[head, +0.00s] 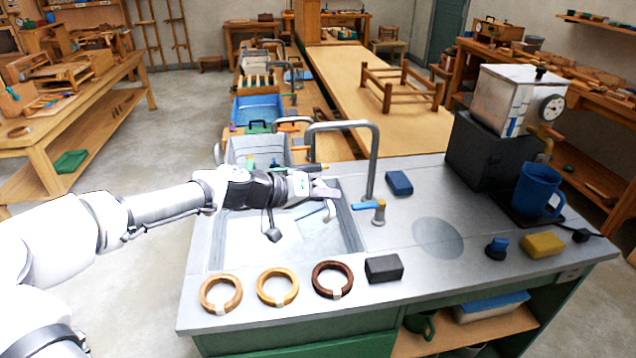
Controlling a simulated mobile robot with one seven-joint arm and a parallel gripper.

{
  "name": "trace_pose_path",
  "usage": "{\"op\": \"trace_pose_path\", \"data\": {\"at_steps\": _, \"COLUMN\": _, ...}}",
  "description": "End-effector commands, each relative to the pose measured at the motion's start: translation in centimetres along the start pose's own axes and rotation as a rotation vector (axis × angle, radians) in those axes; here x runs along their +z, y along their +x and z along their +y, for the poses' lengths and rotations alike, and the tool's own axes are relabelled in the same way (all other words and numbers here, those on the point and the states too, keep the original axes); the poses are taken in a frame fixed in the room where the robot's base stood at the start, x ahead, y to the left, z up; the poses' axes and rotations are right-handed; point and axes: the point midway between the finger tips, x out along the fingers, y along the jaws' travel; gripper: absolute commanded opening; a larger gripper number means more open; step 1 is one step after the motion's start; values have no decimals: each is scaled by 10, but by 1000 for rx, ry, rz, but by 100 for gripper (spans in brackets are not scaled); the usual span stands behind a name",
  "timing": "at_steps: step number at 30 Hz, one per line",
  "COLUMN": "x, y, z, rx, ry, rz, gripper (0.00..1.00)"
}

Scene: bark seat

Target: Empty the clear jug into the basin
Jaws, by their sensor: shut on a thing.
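The basin (240,242) is the steel sink set into the near counter, with a light grey inside. My gripper (318,190) reaches in from the left and is above the basin's far right part, near the tap. It is shut on a faint, see-through thing, which I take to be the clear jug (329,209). Only a pale curved outline shows just below the fingertips. The jug's tilt and what is in it cannot be made out, and my gripper hides part of it.
A tall steel tap (372,160) with a blue-handled valve (368,205) stands right of my gripper. Three wooden rings (277,303) and a dark block (384,268) lie along the front. A blue mug (536,188) stands at right. The counter's middle right is mostly clear.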

Motion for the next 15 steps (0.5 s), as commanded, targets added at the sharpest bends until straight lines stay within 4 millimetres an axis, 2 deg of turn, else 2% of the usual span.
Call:
{"op": "trace_pose_path", "data": {"at_steps": 7, "x": 11, "y": 5, "z": -1, "rx": -31, "ry": 74, "rz": 14, "gripper": 0}}
{"op": "trace_pose_path", "data": {"at_steps": 15, "x": 35, "y": 19, "z": -21, "rx": -111, "ry": 269, "rz": 53, "gripper": 0}}
